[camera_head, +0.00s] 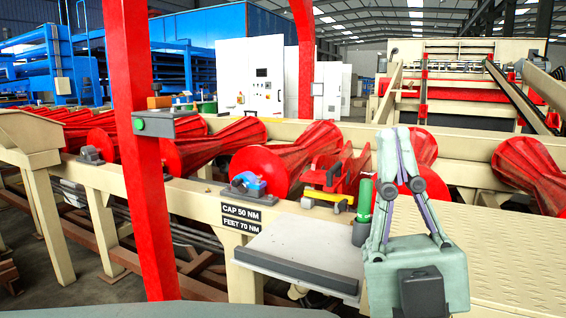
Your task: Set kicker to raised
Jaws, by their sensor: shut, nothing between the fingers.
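A red part with a yellow base (328,178), which looks like the kicker, sits between the red rollers on the cream conveyor frame. I cannot tell for sure that it is the kicker, or whether it is raised or lowered. My gripper (394,132) is at the right of centre, grey-green, with its fingers pointing up and away from me. The fingers are together with nothing between them. It appears to the right of the red and yellow part in the picture, and it hides part of the rollers and frame behind it.
A grey shelf (310,240) projects in front of the frame. A green cylinder (365,199) stands at its right end. A blue bearing part (249,184) sits left of the kicker-like part. A red post (143,200) rises at left. Tread plate (510,260) covers the right.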

